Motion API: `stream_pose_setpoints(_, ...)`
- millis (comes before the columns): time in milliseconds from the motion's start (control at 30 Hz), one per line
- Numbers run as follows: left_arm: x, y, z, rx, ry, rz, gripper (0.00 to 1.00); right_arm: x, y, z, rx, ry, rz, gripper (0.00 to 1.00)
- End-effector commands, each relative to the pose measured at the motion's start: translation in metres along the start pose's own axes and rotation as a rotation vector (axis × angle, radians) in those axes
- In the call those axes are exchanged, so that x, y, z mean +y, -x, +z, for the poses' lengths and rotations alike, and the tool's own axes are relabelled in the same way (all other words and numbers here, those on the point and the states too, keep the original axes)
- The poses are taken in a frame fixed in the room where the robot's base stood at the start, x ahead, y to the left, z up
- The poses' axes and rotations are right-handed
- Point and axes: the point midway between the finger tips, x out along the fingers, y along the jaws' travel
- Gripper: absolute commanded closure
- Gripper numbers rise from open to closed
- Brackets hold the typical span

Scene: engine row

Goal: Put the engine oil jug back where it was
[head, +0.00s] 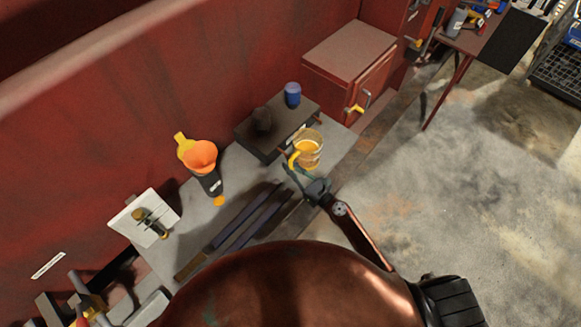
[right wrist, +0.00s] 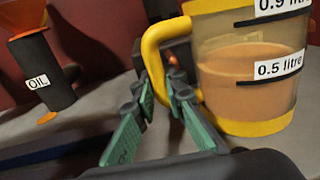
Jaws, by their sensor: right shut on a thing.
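The jug (head: 308,150) is clear with a yellow handle, rim and base, and holds amber liquid. In the right wrist view the jug (right wrist: 250,75) shows marks for 0.5 and 0.9 litre, with the liquid near the 0.5 mark. My right gripper (head: 290,172) is shut on the jug's handle; its green fingers (right wrist: 160,95) lie on both sides of the handle's lower part. The jug is roughly upright over the grey bench (head: 222,240), near its right end. I cannot tell whether its base touches the bench. My left gripper is not in view.
A black OIL container (head: 210,184) with an orange funnel (head: 200,155) stands left of the jug. A dark block (head: 262,140) with a blue cup (head: 292,94) lies behind the jug. Dark bars (head: 235,228) and a white tray (head: 130,222) are left. A red cabinet (head: 345,50) stands beyond.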

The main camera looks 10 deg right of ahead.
Motion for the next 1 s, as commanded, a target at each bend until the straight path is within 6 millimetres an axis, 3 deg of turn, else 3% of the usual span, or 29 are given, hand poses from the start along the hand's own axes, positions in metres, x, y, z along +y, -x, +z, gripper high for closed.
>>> stream_pose_setpoints(67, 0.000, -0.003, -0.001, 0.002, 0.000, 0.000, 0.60, 0.000, -0.001, -0.002, -0.003, 0.002, 0.000, 1.00)
stream_pose_setpoints(100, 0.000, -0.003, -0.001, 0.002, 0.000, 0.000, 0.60, 0.000, 0.000, -0.004, 0.001, -0.001, 0.000, 0.87)
stream_pose_setpoints(333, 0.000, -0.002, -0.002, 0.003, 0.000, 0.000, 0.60, 0.000, 0.000, -0.003, 0.001, -0.001, 0.000, 0.72)
stream_pose_setpoints(700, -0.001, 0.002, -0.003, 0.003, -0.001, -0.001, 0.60, 0.000, 0.000, 0.002, 0.000, 0.000, 0.000, 0.71)
stream_pose_setpoints(867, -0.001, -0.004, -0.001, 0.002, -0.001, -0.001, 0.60, 0.000, 0.025, -0.003, 0.003, -0.002, -0.001, 0.71)
stream_pose_setpoints(1000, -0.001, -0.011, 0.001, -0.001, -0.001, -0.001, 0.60, 0.000, 0.056, -0.004, 0.003, -0.002, -0.001, 0.71)
